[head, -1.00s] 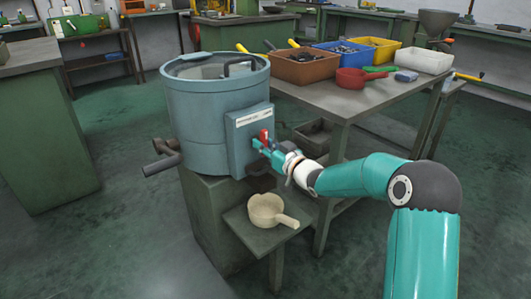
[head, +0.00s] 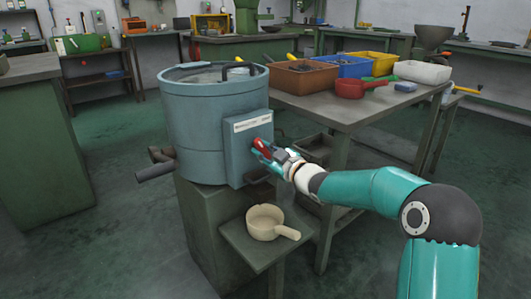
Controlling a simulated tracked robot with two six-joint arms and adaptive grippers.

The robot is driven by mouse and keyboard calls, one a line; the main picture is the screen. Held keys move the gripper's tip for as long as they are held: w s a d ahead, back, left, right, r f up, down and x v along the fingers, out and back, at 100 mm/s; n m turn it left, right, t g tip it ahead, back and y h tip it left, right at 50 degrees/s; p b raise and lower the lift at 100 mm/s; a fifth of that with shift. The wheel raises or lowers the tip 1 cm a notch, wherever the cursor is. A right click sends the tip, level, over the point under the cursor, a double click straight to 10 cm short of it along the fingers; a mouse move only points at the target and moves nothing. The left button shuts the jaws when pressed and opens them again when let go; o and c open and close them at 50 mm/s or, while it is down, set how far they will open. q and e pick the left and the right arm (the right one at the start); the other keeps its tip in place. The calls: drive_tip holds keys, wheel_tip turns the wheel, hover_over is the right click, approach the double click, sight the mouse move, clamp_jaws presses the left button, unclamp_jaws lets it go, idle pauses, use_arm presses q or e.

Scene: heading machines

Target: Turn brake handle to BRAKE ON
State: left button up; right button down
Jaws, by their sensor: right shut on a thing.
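A blue-grey round machine (head: 205,125) stands on a green pedestal. A flat control box (head: 236,158) with a white label strip (head: 253,122) is on its right side. The red brake handle (head: 260,147) sticks out from the face of this box, below the label. My right gripper (head: 264,151) is at the box face, shut on the red handle, and its fingers hide part of it. The label's words are too small to read. My left gripper is not in view.
A beige scoop (head: 266,222) sits on a small shelf (head: 262,250) below the box. A dark pipe (head: 156,170) juts out at the machine's left. A table (head: 345,110) with orange, blue, yellow and white bins stands behind right.

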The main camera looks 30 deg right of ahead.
drive_tip(key=shift+f, duration=0.3)
drive_tip(key=c, duration=1)
unclamp_jaws()
drive_tip(key=shift+r, duration=0.15)
drive_tip(key=shift+s, duration=0.1)
drive_tip(key=s, duration=1.1)
drive_tip(key=shift+s+d, duration=0.4)
drive_tip(key=shift+d, duration=0.05)
